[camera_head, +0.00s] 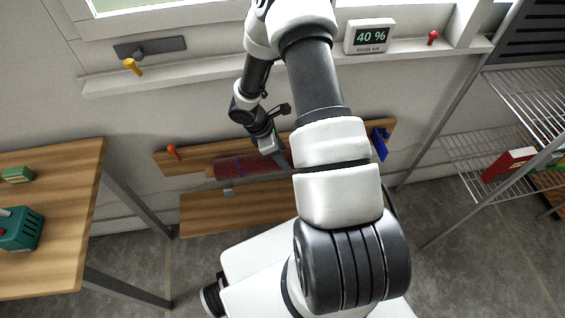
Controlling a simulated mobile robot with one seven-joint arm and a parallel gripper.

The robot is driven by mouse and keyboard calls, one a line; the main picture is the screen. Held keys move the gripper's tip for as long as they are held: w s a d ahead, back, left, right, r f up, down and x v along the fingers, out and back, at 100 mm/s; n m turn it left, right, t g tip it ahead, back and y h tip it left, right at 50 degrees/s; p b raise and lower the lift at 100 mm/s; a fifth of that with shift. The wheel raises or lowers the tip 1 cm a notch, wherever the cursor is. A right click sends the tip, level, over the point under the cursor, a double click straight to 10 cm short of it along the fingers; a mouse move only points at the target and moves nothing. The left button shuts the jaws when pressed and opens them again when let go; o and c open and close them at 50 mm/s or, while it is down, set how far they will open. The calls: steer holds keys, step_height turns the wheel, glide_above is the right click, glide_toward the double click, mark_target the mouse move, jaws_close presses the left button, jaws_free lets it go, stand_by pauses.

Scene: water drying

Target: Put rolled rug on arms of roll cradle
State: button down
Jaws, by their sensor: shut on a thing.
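The rolled rug (228,168), dark red with a blue band, lies level along a wooden rail on the far wall. My gripper (280,160) is at the rug's right part and shut on it; the fingertips are small and partly hidden. My own arm covers the area to the right of the rug. I take the wooden rail (185,164) with a small grey bracket (229,191) below the rug to be the roll cradle. Whether the rug touches the cradle's arms or hangs just in front of them, I cannot tell.
An orange peg (173,152) and a blue clip (380,144) flank the rug on the rail. A wooden bench (205,215) is below. A table (60,165) stands left, a wire rack (480,150) right. A sill (180,77) runs above.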

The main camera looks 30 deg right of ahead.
steer(key=shift+w+f+b, duration=0.1)
steer(key=shift+f+b, duration=0.3)
steer(key=shift+f, duration=1.45)
steer(key=shift+f, duration=0.2)
steer(key=c, duration=0.8)
jaws_free()
steer(key=shift+o, duration=0.2)
steer(key=shift+r, duration=0.3)
steer(key=p+v, duration=0.2)
steer(key=v, duration=0.9)
steer(key=shift+a+r, duration=0.3)
